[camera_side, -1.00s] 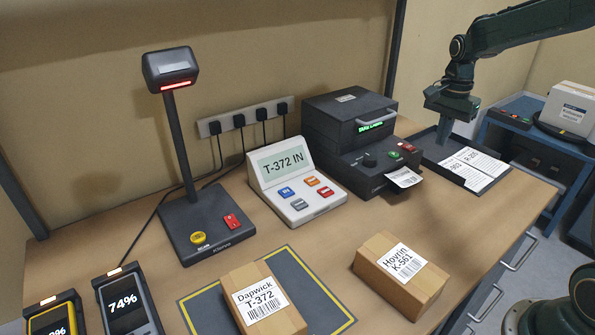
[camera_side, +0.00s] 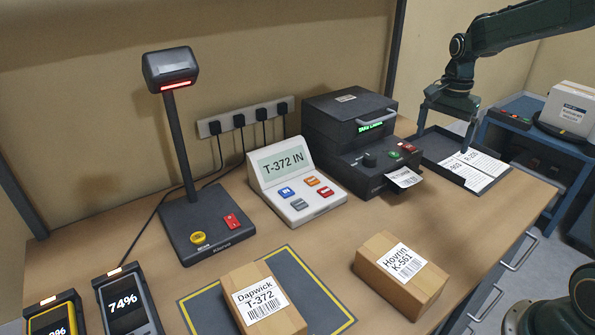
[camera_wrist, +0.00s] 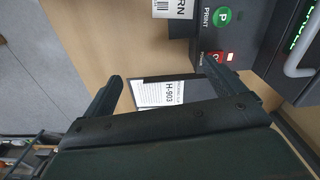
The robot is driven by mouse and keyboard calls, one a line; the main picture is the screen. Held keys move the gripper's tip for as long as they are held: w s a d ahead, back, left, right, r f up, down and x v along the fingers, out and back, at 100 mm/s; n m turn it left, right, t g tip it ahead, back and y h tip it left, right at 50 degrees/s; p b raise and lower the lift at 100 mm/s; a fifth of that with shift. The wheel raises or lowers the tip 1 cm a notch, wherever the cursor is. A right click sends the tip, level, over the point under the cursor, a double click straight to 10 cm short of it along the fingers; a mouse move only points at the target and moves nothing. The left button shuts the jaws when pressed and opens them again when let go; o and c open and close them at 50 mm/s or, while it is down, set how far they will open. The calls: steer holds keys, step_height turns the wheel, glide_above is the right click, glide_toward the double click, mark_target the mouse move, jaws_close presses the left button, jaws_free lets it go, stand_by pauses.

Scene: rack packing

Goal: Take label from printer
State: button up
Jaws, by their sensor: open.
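The black label printer (camera_side: 345,125) stands at the back of the bench with its green display lit. A white label (camera_side: 404,178) sticks out of its front slot; its edge also shows at the top of the wrist view (camera_wrist: 172,8). My gripper (camera_side: 444,138) is open and empty above the dark tray (camera_side: 436,150) right of the printer, apart from the label. In the wrist view my gripper's two fingers (camera_wrist: 165,92) are spread, with a slip marked H-903 (camera_wrist: 162,94) in the tray below between them.
A Dapwick T-372 box (camera_side: 262,300) lies on the yellow-edged mat (camera_side: 205,305). A Hovrin K-561 box (camera_side: 400,275) stands right of it. A keypad console (camera_side: 295,185) and scanner stand (camera_side: 180,150) are left of the printer. Bench is clear before the label.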

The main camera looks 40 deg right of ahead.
steer(key=n, duration=0.1)
step_height(320, 180, up, 6)
steer(key=f+n, duration=0.1)
steer(key=n, duration=1.3)
glide_above(403, 178)
steer(key=shift+w+r, duration=0.1)
steer(key=shift+r, duration=0.15)
steer(key=shift+f, duration=0.1)
steer(key=shift+f, duration=4.25)
steer(key=shift+f, duration=0.15)
steer(key=shift+f, duration=2.45)
steer(key=c, duration=1)
